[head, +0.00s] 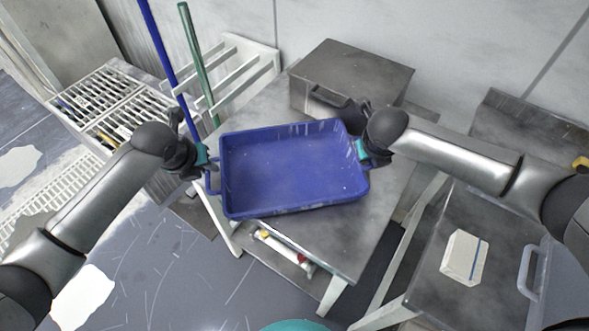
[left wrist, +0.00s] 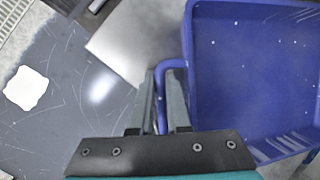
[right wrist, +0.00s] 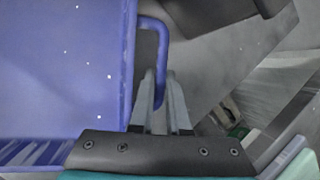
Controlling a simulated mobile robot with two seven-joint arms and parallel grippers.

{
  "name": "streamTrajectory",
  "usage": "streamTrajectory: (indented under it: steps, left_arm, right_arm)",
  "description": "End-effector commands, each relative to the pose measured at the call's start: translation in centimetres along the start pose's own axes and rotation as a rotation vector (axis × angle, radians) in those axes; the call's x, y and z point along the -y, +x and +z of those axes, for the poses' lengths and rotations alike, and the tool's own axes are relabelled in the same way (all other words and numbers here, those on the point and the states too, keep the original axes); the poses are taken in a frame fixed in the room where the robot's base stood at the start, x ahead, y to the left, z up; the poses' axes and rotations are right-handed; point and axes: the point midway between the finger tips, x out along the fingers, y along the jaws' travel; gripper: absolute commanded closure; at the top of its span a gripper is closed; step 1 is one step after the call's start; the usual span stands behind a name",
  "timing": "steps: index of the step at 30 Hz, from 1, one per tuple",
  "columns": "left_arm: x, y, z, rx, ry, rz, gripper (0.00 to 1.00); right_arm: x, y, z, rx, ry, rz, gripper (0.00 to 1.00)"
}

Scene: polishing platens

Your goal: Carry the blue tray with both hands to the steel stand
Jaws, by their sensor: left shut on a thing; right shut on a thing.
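The blue tray (head: 290,172) is empty apart from small pale specks and shows in the middle of the head view, over the steel stand (head: 375,225). I cannot tell whether its underside touches the top. My left gripper (head: 205,163) is shut on the tray's left handle; the handle (left wrist: 162,95) runs between the fingers in the left wrist view. My right gripper (head: 366,152) is shut on the right handle, and the right wrist view shows that handle (right wrist: 155,60) between the fingers. The tray (left wrist: 250,70) looks roughly level.
A grey metal box (head: 350,78) stands at the back of the stand, close behind the tray. Blue and green poles (head: 197,60) lean by a white rack at back left. A lower shelf holds small items. A right-hand table carries a white block (head: 464,257).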

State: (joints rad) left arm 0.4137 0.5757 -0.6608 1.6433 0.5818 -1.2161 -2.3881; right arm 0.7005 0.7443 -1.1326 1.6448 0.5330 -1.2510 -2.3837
Motion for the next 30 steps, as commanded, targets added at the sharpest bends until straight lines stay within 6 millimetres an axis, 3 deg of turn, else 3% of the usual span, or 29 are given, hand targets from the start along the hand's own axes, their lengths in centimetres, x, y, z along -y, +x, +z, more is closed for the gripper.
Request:
streamTrajectory:
  steps: [2,3,11,23,30]
  left_arm:
    - [-0.1,0.5,-0.2,0.001,0.0,-0.001,1.0]
    - [-0.1,0.5,-0.2,0.0,0.0,0.0,0.84]
    - [-0.1,0.3,-0.1,0.0,0.0,0.0,0.55]
    - [0.0,0.0,0.0,0.0,0.0,0.0,0.55]
    - [0.3,-1.6,0.7,0.0,0.0,0.0,0.55]
  right_arm:
    - [-0.1,0.5,-0.2,0.001,0.0,0.0,1.0]
    - [-0.1,0.5,-0.2,0.0,0.0,0.0,0.85]
    - [-0.1,0.3,-0.1,0.0,0.0,0.0,0.56]
    - [0.0,0.0,0.0,0.0,0.0,0.0,0.56]
    - [0.3,-1.6,0.7,0.0,0.0,0.0,0.56]
